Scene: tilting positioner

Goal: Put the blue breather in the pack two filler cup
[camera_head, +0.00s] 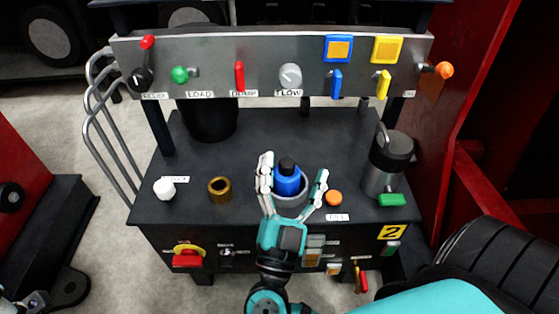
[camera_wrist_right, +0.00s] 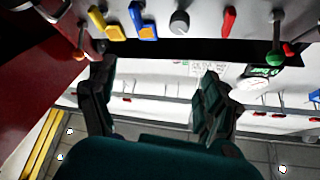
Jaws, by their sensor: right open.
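The blue breather (camera_head: 287,183), with a black top, stands upright at a grey round cup (camera_head: 291,205) on the dark bench top. It appears to be seated in the cup's mouth, but its lower end is hidden. A yellow label with a 2 (camera_head: 392,232) is on the bench front at the right. My right gripper (camera_head: 292,184) is open, with its fingers apart on either side of the breather and cup. In the right wrist view its two fingers (camera_wrist_right: 155,98) are spread, and no breather shows between them. My left gripper is not clearly in view.
A brass cup (camera_head: 220,189) and a white knob (camera_head: 164,188) stand left of the grey cup. An orange button (camera_head: 333,198) and a dark-topped metal canister (camera_head: 384,170) stand right. A panel (camera_head: 265,70) with coloured levers and knobs spans the back.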

